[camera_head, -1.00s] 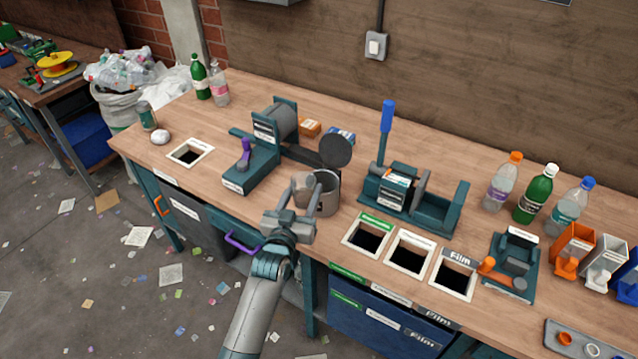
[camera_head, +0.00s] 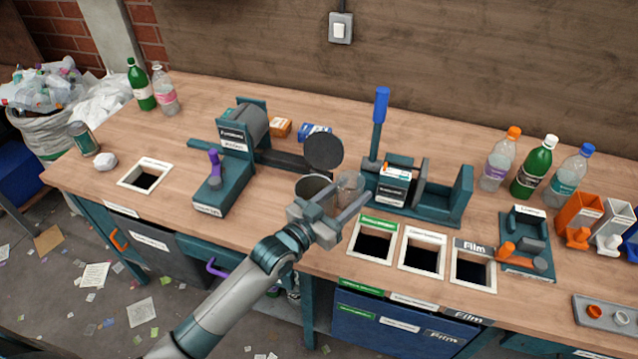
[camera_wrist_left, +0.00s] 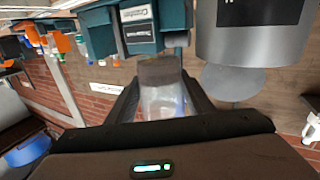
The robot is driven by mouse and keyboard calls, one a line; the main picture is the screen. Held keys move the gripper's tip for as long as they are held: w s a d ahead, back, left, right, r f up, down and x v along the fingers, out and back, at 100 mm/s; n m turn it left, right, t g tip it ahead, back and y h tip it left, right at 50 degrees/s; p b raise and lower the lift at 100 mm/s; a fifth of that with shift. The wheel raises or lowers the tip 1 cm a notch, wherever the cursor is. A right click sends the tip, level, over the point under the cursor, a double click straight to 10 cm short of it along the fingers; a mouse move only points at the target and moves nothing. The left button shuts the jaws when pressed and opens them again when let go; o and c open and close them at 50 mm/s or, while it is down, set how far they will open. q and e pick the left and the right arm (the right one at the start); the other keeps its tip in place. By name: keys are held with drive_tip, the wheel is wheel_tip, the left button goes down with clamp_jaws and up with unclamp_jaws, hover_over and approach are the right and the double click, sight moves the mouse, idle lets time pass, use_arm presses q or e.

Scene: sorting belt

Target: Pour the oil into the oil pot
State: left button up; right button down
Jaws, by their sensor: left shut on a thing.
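The oil pot (camera_head: 314,183) is a grey metal pot on the bench with its round dark lid (camera_head: 323,151) standing open behind it. My left gripper (camera_head: 345,205) is in front of and to the right of the pot and partly hides it. It is shut on a small clear jar (camera_head: 351,185), held beside the pot's right side. In the left wrist view the jar (camera_wrist_left: 161,100) sits between the fingers, with a dull brown-grey part at its far end; its contents are unclear. The pot (camera_wrist_left: 250,40) also shows there at upper right. My right gripper is not in view.
A teal press with a blue lever (camera_head: 381,105) stands right of the jar. Framed bench openings (camera_head: 374,242) lie to the front right. A teal device with a purple handle (camera_head: 214,165) stands left of the pot. Bottles (camera_head: 535,168) stand farther right.

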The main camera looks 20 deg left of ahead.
use_arm(q)
drive_tip(key=shift+s+d+f+m+h, duration=0.1)
drive_tip(key=shift+s+d+m+h, duration=0.05)
drive_tip(key=shift+d+m+h, duration=0.2)
drive_tip(key=shift+a+b, duration=0.1)
drive_tip(key=shift+b, duration=0.2)
